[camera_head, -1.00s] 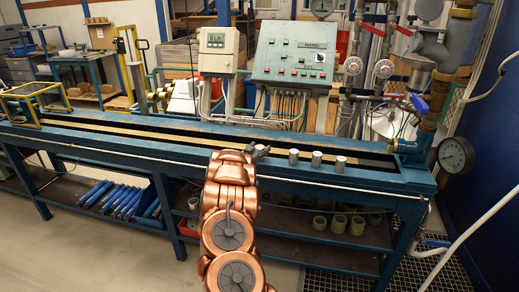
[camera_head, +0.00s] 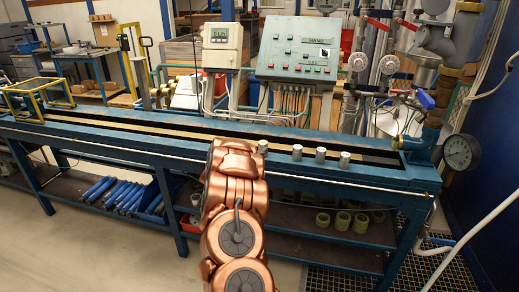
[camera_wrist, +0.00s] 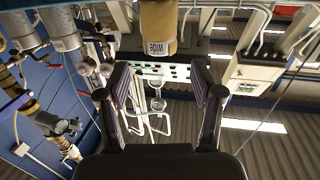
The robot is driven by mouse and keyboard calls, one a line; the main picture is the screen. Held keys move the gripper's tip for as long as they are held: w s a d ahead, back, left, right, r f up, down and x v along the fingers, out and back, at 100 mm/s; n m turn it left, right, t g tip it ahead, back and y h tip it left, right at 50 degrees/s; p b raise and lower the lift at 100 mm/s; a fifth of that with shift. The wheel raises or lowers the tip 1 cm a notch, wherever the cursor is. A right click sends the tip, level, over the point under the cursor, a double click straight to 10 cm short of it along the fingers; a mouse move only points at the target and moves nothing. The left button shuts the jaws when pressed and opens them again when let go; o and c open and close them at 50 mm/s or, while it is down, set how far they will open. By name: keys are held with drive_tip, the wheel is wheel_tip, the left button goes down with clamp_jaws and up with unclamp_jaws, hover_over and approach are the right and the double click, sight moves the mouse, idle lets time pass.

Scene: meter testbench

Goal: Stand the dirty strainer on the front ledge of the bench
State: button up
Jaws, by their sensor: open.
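In the wrist view a tan, brownish cylinder (camera_wrist: 158,27) with a white label stands beyond my gripper (camera_wrist: 160,72). The view looks upside down. My fingers are open and apart from the cylinder, with nothing between them. In the head view my gripper is hidden behind my copper arm. A small silvery-grey cylinder (camera_head: 262,147) stands upright on the bench's front ledge (camera_head: 225,141) beside my arm. It may be the same one the wrist view shows. I cannot tell for sure that it is the dirty strainer.
Three similar cylinders, including one at the right end (camera_head: 344,159), stand in a row on the ledge to the right. A yellow frame (camera_head: 30,100) is at the left.

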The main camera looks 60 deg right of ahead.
drive_tip(key=shift+s+a+r+b, duration=0.1)
drive_tip(key=shift+s+a+b, duration=0.1)
drive_tip(key=shift+a, duration=0.7)
drive_tip(key=shift+s+a+r+b, duration=0.1)
drive_tip(key=shift+a+b, duration=0.05)
drive_tip(key=shift+a, duration=0.7)
drive_tip(key=shift+s+a+b, duration=0.1)
drive_tip(key=shift+a+b, duration=0.1)
drive_tip(key=shift+a, duration=0.7)
drive_tip(key=w+a+r+n+t+y, duration=0.35)
drive_tip(key=w+a, duration=0.45)
drive_tip(key=a, duration=0.3)
drive_tip(key=w+a+r+n+t+y, duration=0.2)
drive_tip(key=w+a+t+y, duration=0.4)
drive_tip(key=a, duration=0.5)
drive_tip(key=a+r+n+g+y, duration=0.2)
drive_tip(key=a+n+y, duration=0.35)
drive_tip(key=a, duration=1.35)
drive_tip(key=s+a+f+n+g+y, duration=0.2)
drive_tip(key=s+a+n+g+y, duration=0.25)
drive_tip(key=s+a, duration=1.25)
drive_tip(key=s+d+g+h, duration=0.2)
drive_tip(key=s+g, duration=0.5)
drive_tip(key=s, duration=2.2)
drive_tip(key=shift+s+d+f+n+g, duration=0.2)
drive_tip(key=shift+s+f+n+g, duration=0.1)
drive_tip(key=shift+s+f+n, duration=0.05)
